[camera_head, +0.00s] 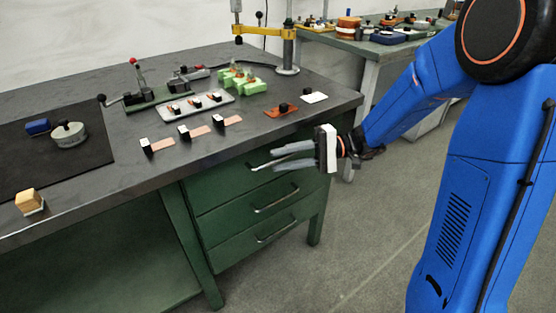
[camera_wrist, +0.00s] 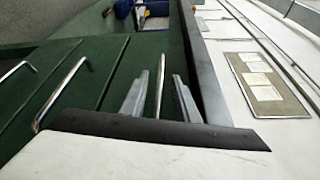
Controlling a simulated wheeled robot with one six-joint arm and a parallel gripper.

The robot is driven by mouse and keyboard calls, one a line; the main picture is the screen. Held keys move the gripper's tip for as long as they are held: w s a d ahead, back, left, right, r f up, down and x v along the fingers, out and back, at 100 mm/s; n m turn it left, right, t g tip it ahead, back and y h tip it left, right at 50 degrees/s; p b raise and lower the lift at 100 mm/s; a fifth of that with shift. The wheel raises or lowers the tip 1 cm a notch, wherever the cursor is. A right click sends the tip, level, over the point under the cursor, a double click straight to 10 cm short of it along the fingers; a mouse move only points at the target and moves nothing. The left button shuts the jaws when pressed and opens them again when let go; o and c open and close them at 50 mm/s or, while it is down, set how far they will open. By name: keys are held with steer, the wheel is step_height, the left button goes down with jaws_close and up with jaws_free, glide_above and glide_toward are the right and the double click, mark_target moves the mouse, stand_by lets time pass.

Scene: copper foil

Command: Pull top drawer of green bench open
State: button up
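The green bench (camera_head: 181,228) has a stack of three green drawers under its dark top. The top drawer (camera_head: 222,184) looks shut, flush with the drawers below. My gripper (camera_head: 273,158) is in front of it, its grey fingers pointing left toward the drawer front. In the wrist view my gripper (camera_wrist: 160,75) is open, with the top drawer's metal handle (camera_wrist: 160,88) between its two fingers. A gap shows on each side of the handle there. In the head view my fingers partly hide this handle.
The middle drawer handle (camera_head: 276,198) and bottom drawer handle (camera_head: 276,229) lie below my gripper. The bench top (camera_head: 95,190) overhangs the drawers and carries tools and small parts. Open floor (camera_head: 375,230) lies in front of the drawers. Another bench (camera_head: 345,45) stands behind.

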steer(key=shift+x, duration=0.8)
jaws_close()
steer(key=shift+s, duration=0.1)
